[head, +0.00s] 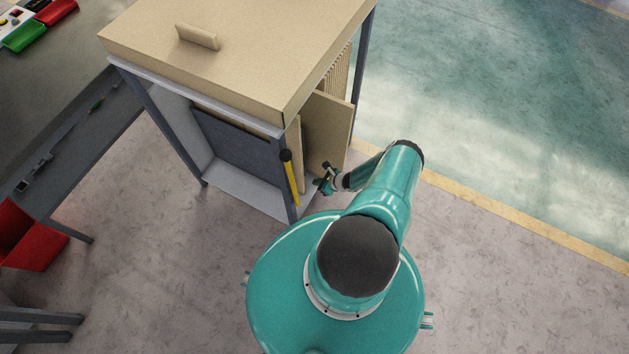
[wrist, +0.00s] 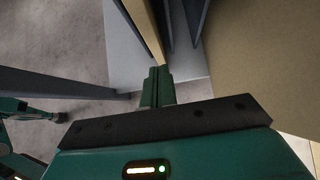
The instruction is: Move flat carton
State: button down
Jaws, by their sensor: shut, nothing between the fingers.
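Flat tan cartons stand on edge in the open side of a grey metal rack. The nearest wide flat carton (head: 327,132) sticks out of the rack's right side, and a narrower one (head: 294,160) shows to its left. My gripper (head: 325,184) is low beside the cartons' lower edges, shut and empty. In the wrist view the shut fingers (wrist: 158,76) point at the rack's grey floor, a carton edge (wrist: 146,28) lies just ahead, and a broad tan carton face (wrist: 270,55) fills the right. I cannot tell whether the fingers touch a carton.
A yellow-handled tool (head: 291,178) hangs at the near post. A dark table (head: 45,75) and red bin (head: 28,240) are left. The floor at right is clear.

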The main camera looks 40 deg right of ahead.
jog(key=v, duration=1)
jog(key=shift+s+d, duration=0.1)
jog(key=shift+s, duration=0.1)
